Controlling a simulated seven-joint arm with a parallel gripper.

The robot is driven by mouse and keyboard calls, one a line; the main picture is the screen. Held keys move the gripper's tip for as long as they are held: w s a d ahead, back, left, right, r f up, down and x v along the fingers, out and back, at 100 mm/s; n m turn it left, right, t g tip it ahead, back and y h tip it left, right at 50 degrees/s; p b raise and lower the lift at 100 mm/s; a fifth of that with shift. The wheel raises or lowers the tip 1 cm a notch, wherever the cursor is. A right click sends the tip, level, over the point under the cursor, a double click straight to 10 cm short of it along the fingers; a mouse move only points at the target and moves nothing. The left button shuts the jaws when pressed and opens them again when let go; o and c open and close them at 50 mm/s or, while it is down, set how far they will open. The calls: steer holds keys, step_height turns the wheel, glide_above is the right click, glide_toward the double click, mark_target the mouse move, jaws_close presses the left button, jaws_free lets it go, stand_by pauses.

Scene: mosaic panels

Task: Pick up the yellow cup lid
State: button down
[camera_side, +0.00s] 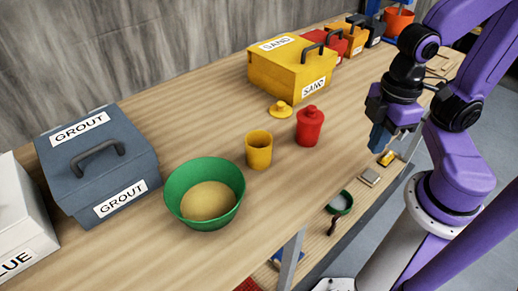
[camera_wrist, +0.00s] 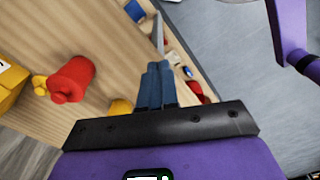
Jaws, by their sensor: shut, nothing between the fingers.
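The yellow cup lid (camera_side: 280,109) lies on the wooden table, just in front of the yellow SAND box and behind the red cup. It has a small round knob on top. It also shows at the left of the wrist view (camera_wrist: 40,85). The yellow cup (camera_side: 258,150) stands open nearby, and only part of it shows in the wrist view (camera_wrist: 121,107). The red cup (camera_side: 309,126) has its red lid on. My gripper (camera_side: 379,148) is shut and empty, pointing down by the table's front edge, to the right of the cups. Its blue fingers (camera_wrist: 155,68) are together.
A yellow SAND box (camera_side: 288,77) stands behind the lid, with more boxes beyond it. A green bowl (camera_side: 181,208) of sand-coloured material and a grey GROUT box (camera_side: 70,171) stand at left. A lower shelf below the front edge holds small items.

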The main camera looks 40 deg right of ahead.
steer(key=c, duration=0.9)
jaws_free()
steer(key=shift+o, duration=0.2)
steer(key=w+a+r+n, duration=0.1)
steer(key=w+a+r, duration=0.15)
steer(key=w, duration=0.55)
steer(key=r+n+h, duration=0.1)
steer(key=n+h, duration=0.1)
steer(key=n, duration=0.2)
glide_above(281, 103)
steer(key=a, duration=0.3)
steer(key=d+f, duration=0.1)
steer(key=f, duration=0.4)
steer(key=d+f, duration=0.1)
steer(key=f, duration=1)
steer(key=shift+d+f, duration=0.3)
steer(key=shift+d, duration=0.1)
